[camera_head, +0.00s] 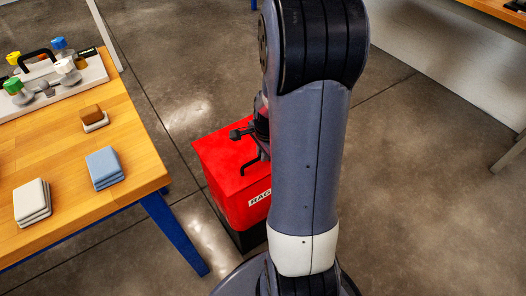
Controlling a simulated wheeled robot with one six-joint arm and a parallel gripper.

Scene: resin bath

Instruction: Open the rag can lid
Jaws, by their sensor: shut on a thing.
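The red rag can (228,200) stands on the floor to the right of the wooden workbench, with part of a white label showing on its front. Its red lid (222,150) lies flat on top, closed as far as I can see. A black bent handle (250,164) rises from the lid. My gripper (262,150) is low over the lid at this handle and is shut on it. My arm hides most of the gripper, the fingertips and the right part of the can.
The wooden workbench (140,165) at left has a blue leg (176,232) close to the can. On it are blue cloths (104,168), pale cloths (32,203), a brown-topped block (92,117) and a grey panel with coloured knobs (85,77).

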